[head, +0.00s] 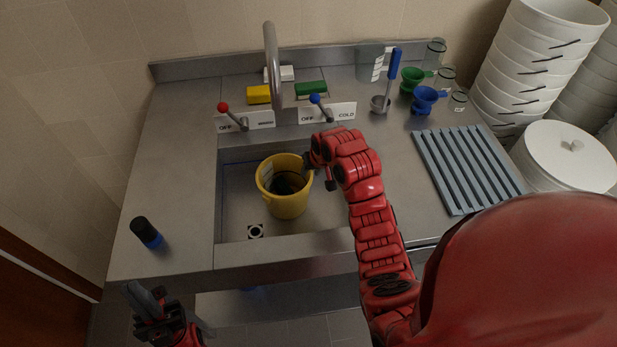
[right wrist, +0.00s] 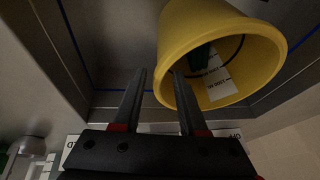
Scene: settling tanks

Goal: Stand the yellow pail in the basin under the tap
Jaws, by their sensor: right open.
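The yellow pail (head: 290,207) is upright inside the sunken metal basin (head: 233,205), near its middle; I cannot tell whether its bottom rests on the floor. Something dark green shows inside it. The grey gooseneck tap (head: 271,62) rises behind the basin. My right gripper (head: 312,172) is at the pail's right rim. In the right wrist view its jaws (right wrist: 158,75) are apart, one fingertip overlapping the opening of the pail (right wrist: 182,40) and the other outside the rim. My left gripper (head: 160,310) is low at the left, away from the pail; its jaws are unclear.
A red-knobbed lever (head: 233,116) and a blue-knobbed lever (head: 320,106) stand behind the basin. Sponges (head: 258,95), funnels (head: 425,99) and jars sit at the back. A slatted rack (head: 465,170) and stacked white buckets (head: 535,60) are right. A dark bottle (head: 146,232) lies left.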

